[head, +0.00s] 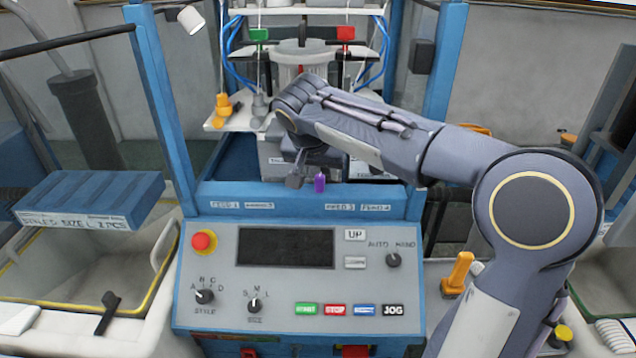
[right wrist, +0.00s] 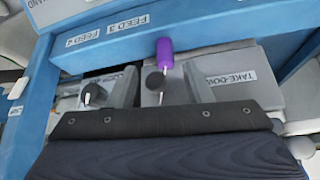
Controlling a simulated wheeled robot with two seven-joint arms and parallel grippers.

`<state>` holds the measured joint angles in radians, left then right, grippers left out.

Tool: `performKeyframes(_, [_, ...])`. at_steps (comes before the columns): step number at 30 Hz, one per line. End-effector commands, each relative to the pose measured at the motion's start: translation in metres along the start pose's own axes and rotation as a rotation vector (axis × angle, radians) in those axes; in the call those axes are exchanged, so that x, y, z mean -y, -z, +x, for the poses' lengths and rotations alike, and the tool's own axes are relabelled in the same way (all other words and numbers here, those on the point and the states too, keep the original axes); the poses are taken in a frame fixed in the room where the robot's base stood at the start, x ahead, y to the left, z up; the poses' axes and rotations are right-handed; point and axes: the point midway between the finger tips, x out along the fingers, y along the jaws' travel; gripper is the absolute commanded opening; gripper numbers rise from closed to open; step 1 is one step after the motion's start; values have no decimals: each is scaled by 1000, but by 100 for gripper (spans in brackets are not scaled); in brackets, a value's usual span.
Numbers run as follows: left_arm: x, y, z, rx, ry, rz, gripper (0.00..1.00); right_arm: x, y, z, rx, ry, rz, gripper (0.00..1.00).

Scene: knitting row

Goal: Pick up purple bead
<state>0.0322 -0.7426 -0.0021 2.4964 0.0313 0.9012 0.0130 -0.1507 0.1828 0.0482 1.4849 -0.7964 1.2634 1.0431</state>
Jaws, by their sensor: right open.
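The purple bead (head: 319,183) is a small upright cylinder at the machine's blue front rail, just above the feed labels. In the right wrist view the purple bead (right wrist: 165,53) lies just beyond the fingertips, roughly centred between them, with a pale stem below it. My right gripper (head: 306,178) points down beside the bead in the head view. In the right wrist view my right gripper (right wrist: 161,76) has its two grey fingers apart with nothing clamped between them. My left gripper is not in view.
A dark round knob (right wrist: 154,80) stands close to the bead, between the fingers. The blue rail (head: 290,198) and control panel (head: 215,270) are in front.

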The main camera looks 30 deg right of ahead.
Motion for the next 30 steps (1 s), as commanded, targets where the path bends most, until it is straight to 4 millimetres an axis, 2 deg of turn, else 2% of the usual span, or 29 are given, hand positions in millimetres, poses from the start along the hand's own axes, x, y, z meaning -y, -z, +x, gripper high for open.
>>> performKeyframes(9, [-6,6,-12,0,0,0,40,7,2,44,2,-3,-2,45])
performKeyframes(13, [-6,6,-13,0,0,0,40,7,1,52,1,1,-1,45])
performKeyframes(19, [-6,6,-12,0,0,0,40,7,1,53,0,1,-1,45])
performKeyframes(30, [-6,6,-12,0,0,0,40,7,1,52,0,1,-2,0])
